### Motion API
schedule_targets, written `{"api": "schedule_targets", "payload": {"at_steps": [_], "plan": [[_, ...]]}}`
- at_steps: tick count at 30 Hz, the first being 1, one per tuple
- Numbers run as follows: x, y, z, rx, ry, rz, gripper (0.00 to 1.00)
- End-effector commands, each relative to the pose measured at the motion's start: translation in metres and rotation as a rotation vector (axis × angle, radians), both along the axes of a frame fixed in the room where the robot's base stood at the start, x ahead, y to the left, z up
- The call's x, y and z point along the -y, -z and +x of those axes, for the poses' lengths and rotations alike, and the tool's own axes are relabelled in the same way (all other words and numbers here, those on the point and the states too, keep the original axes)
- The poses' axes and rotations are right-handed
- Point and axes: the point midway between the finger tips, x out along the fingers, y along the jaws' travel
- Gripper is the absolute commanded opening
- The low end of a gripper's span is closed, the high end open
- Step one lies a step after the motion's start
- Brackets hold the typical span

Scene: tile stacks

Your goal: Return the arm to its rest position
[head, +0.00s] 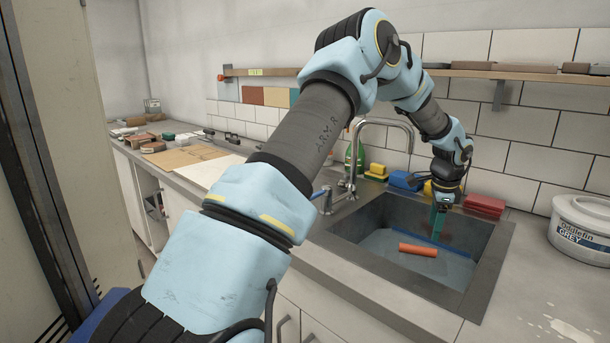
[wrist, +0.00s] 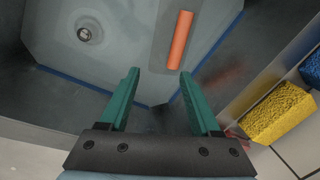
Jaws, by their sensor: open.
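My arm reaches from the lower left of the head view over the counter to the sink. My gripper (head: 438,218) points down at the back of the sink basin (head: 350,262). In the wrist view its two green fingers (wrist: 158,85) stand apart with nothing between them. An orange bar (head: 418,250) lies in the basin, apart from the fingers; it also shows beyond the fingertips in the wrist view (wrist: 179,40).
A faucet (head: 409,130) curves over the sink's left side. Red sponges (head: 484,205), blue sponges (head: 403,180) and yellow sponges (head: 377,170) sit behind the sink. A white bucket (head: 582,228) stands at right. A shelf (head: 525,75) runs along the wall above.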

Motion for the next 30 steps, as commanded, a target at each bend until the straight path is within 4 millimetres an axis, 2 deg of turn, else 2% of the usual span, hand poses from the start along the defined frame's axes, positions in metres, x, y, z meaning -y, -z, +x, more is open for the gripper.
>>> {"api": "schedule_targets", "payload": {"at_steps": [8, 11, 14, 17, 18, 21, 24, 27, 30], "plan": [[-0.071, -0.017, 0.0, -0.016, -0.211, -0.011, 0.64], [-0.109, -0.025, -0.005, -0.026, -0.329, -0.02, 0.64], [-0.157, -0.034, -0.014, -0.036, -0.488, -0.034, 0.64], [-0.221, -0.045, -0.034, -0.047, -0.713, -0.06, 0.64], [-0.248, -0.049, -0.045, -0.052, -0.817, -0.074, 0.64], [-0.31, -0.055, -0.08, -0.064, -1.084, -0.117, 0.64], [-0.357, -0.057, -0.118, -0.074, -1.324, -0.161, 0.64], [-0.388, -0.057, -0.151, -0.081, -1.512, -0.201, 0.64], [-0.404, -0.055, -0.173, -0.087, -1.633, -0.228, 0.64]]}}
